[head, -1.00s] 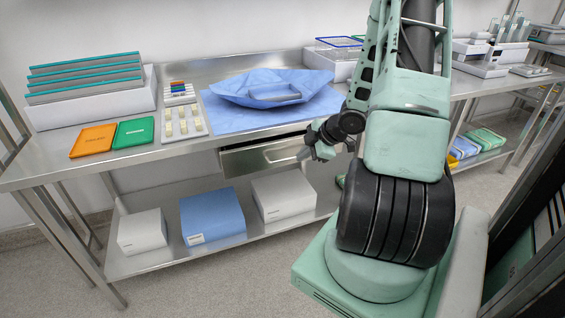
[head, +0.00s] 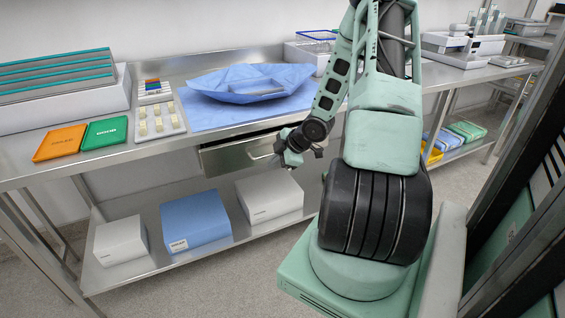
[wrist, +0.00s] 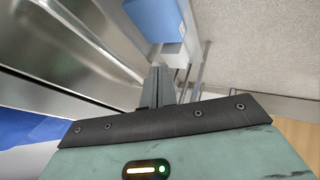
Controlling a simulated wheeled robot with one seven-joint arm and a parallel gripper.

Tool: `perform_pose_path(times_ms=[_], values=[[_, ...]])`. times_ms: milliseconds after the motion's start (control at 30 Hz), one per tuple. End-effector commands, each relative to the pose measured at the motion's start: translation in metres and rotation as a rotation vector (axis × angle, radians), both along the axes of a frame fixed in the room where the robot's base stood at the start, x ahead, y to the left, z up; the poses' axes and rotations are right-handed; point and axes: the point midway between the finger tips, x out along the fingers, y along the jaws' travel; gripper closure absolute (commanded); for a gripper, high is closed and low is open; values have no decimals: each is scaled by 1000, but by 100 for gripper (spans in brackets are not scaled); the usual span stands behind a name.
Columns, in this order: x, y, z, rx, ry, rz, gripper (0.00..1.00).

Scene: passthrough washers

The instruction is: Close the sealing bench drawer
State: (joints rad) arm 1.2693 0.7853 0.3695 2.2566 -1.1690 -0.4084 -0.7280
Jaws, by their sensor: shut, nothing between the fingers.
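The sealing bench (head: 150,160) is a long steel table. Its steel drawer (head: 225,160) sits under the top, with a bar handle (head: 262,157) on its front. A dark strip shows above the drawer front; I cannot tell exactly how far the drawer stands out. My gripper (head: 284,158) is at the right part of the drawer front, close to the handle's right end, and hides that part. Whether it touches the front is unclear. In the wrist view its fingers (wrist: 158,88) are shut together with nothing between them, beside a broad steel surface (wrist: 60,75).
A blue wrap (head: 250,85) lies on the bench top beside orange (head: 60,143) and green (head: 104,132) trays. White (head: 120,241) and blue (head: 195,220) boxes stand on the lower shelf. A dark rack stands close on the right. Floor is clear in front of the shelf.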

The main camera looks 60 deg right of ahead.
Motion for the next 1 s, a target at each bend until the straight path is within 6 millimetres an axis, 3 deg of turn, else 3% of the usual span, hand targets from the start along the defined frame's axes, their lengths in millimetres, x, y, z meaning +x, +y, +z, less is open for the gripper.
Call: perform_pose_path(times_ms=[200, 633, 1000], values=[[15, -9, 5, 2, 2, 0, 100], [18, -11, 6, 2, 2, 0, 100], [47, -28, 8, 2, 1, 1, 100]])
